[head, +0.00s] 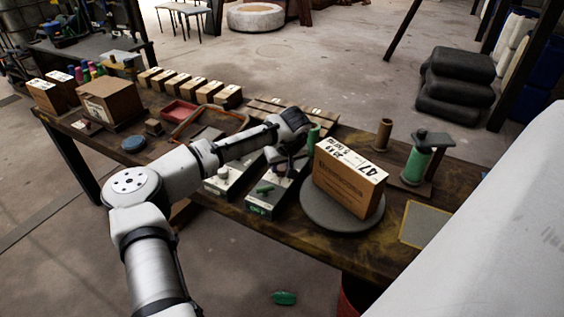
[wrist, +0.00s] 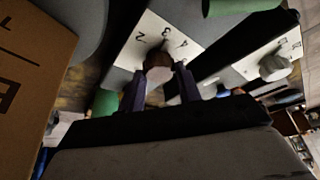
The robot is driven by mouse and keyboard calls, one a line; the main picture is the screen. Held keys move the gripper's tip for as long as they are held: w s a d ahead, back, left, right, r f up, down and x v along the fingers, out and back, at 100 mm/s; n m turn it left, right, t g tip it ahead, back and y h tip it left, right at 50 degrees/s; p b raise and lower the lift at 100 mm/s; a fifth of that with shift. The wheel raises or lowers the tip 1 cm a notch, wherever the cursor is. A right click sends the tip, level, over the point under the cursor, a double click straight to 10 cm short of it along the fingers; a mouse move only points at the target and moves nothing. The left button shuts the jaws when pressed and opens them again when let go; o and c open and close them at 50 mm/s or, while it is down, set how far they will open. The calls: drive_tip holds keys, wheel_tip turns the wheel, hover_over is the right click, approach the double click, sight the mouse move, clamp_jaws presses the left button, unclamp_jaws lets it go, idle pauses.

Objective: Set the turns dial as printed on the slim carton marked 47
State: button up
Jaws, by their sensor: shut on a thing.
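The slim carton marked 47 (head: 345,182) stands on a round grey plate (head: 318,213). Its white top label (head: 352,158) shows 47 and smaller print I cannot read surely. My gripper (head: 287,166) is left of the carton, over a control box (head: 262,205). In the wrist view, my gripper's two fingers (wrist: 160,78) are shut on a round grey knob (wrist: 158,63). The fingers and knob hide part of the face, and I cannot make out the pointer.
A second box with a pale knob (head: 223,172) is to the left; its knob also shows in the wrist view (wrist: 275,67). A green spool (head: 415,165) stands right of the carton. Trays, small boxes and an open carton (head: 110,101) fill the table's left.

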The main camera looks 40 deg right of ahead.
drive_tip(key=shift+a+m+h+p, duration=0.1)
drive_tip(key=shift+m+h+p, duration=0.4)
drive_tip(key=shift+m+p, duration=0.8)
drive_tip(key=shift+m+g+p, duration=0.35)
drive_tip(key=shift+m+g, duration=0.05)
drive_tip(key=shift+m, duration=0.4)
drive_tip(key=m+g+h+p, duration=0.1)
drive_tip(key=m, duration=0.3)
drive_tip(key=shift+w+a+p, duration=0.1)
drive_tip(key=shift+p, duration=0.2)
drive_tip(key=m+g+h, duration=0.1)
drive_tip(key=m+g, duration=0.1)
drive_tip(key=m, duration=0.2)
drive_tip(key=shift+m+p, duration=0.4)
drive_tip(key=shift+w+f+m+g, duration=0.15)
drive_tip(key=shift+m+g, duration=0.55)
drive_tip(key=shift+m, duration=1.1)
drive_tip(key=o, duration=1)
